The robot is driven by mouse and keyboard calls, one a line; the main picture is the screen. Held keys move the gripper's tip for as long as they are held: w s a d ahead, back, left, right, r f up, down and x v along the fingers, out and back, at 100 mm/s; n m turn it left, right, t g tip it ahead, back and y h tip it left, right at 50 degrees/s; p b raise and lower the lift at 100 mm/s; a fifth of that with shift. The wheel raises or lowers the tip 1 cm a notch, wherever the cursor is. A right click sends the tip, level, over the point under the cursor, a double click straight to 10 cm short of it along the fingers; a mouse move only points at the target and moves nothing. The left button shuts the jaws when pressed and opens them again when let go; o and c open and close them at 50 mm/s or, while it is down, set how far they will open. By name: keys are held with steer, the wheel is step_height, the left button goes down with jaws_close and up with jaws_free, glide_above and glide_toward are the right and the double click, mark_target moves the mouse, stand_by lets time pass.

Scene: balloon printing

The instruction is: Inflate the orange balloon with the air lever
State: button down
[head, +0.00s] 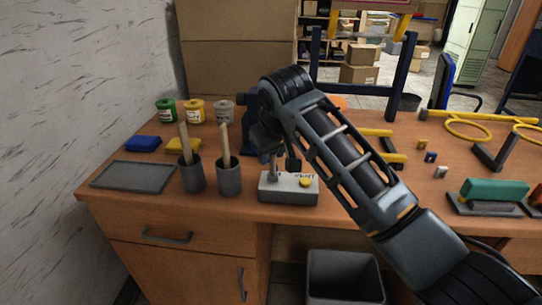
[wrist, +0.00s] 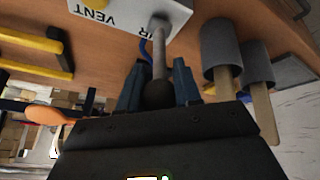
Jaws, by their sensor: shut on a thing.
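The white control box (head: 272,190) stands at the table's front edge, with a yellow VENT button (head: 305,182) and the air lever (head: 274,168) rising from its left part. My gripper (head: 280,152) is above the box, mostly hidden by my own arm in the head view. In the wrist view, the grey lever rod (wrist: 160,55) runs down to a dark round knob between the two blue fingers of my gripper (wrist: 158,92), which are shut on it. The orange balloon (head: 336,102) shows partly behind my arm; it also shows at the left of the wrist view (wrist: 48,115).
Two grey cups with wooden handles (head: 192,175) (head: 229,178) stand close left of the box. A grey tray (head: 134,177), ink pots (head: 194,112), yellow bars (head: 375,132) and a teal-handled tool (head: 495,190) lie around. A dark bin (head: 345,278) is below.

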steer(key=s+t, duration=0.1)
steer(key=t, duration=0.1)
steer(key=s+f+t, duration=0.1)
steer(key=s, duration=0.1)
steer(key=shift+s+t, duration=0.25)
steer(key=shift+t, duration=0.15)
steer(key=shift+s+f, duration=0.1)
steer(key=shift+f, duration=0.05)
steer(key=c, duration=0.8)
jaws_free()
steer(key=shift+b+v, duration=0.4)
steer(key=shift+v, duration=3.5)
